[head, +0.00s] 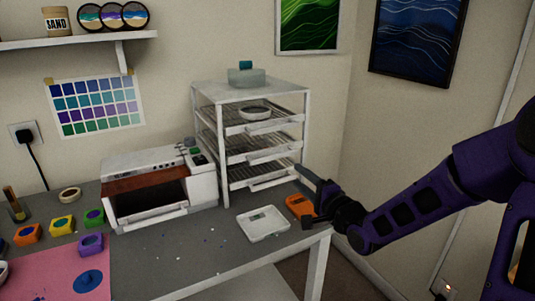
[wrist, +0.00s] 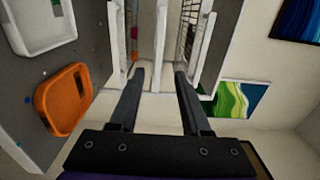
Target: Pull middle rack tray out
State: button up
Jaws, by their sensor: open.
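The white rack (head: 221,135) stands against the back wall with several wire trays stacked in it.
An orange tray (head: 300,206) and a white tray (head: 263,223) lie on the grey table before the rack. A white oven-like machine (head: 158,190) stands to the rack's left. Several small coloured molds (head: 62,224) and a pink mat (head: 60,270) are further left.

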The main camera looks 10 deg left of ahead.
aim_at(274, 156)
jog(key=x, duration=1.7)
jog(key=shift+b, duration=0.35)
grip_shut()
dwell(0.5)
